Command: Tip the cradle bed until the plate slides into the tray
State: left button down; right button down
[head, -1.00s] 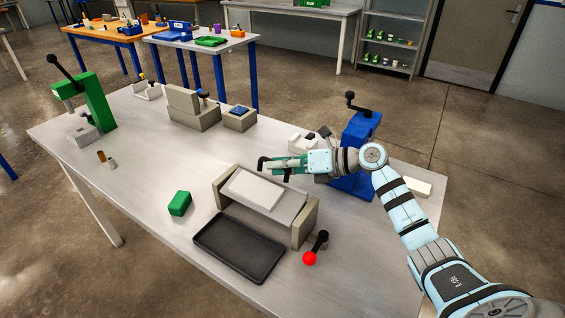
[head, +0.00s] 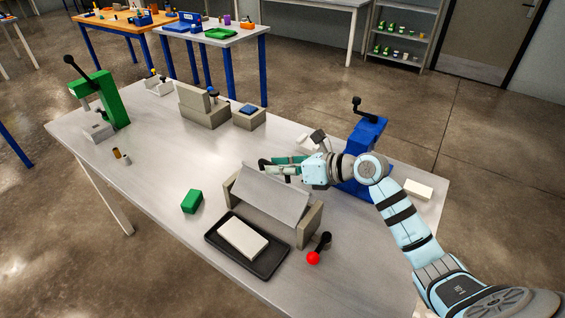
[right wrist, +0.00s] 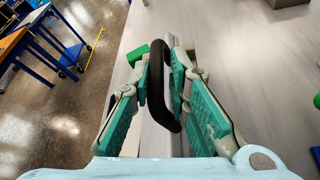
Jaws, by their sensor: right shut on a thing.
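The cradle bed (head: 268,196) is a grey metal sheet between two grey-brown end supports, and it is tilted steeply down toward the tray. The white plate (head: 243,238) lies in the black tray (head: 216,240) in front of the cradle, off the bed. My right gripper (head: 270,167) is at the bed's raised far edge. In the right wrist view its fingers (right wrist: 160,85) are closed around a black handle (right wrist: 158,95), partly hidden by them. My left gripper is not in view.
A green block (head: 192,201) lies left of the tray. A blue press (head: 362,150) stands behind my right arm.

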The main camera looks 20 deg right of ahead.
jog(key=shift+s+a, duration=0.25)
jog(key=shift+a, duration=0.1)
jog(key=shift+s+a+f, duration=0.1)
jog(key=shift+f, duration=0.05)
jog(key=c, duration=1.8)
grip_release()
jog(key=shift+o, duration=0.7)
jog(key=shift+s+a, duration=0.1)
jog(key=shift+a, duration=0.05)
jog(key=shift+d, duration=0.25)
jog(key=v, duration=1.1)
jog(key=shift+s+d+r, duration=0.15)
jog(key=shift+r, duration=0.3)
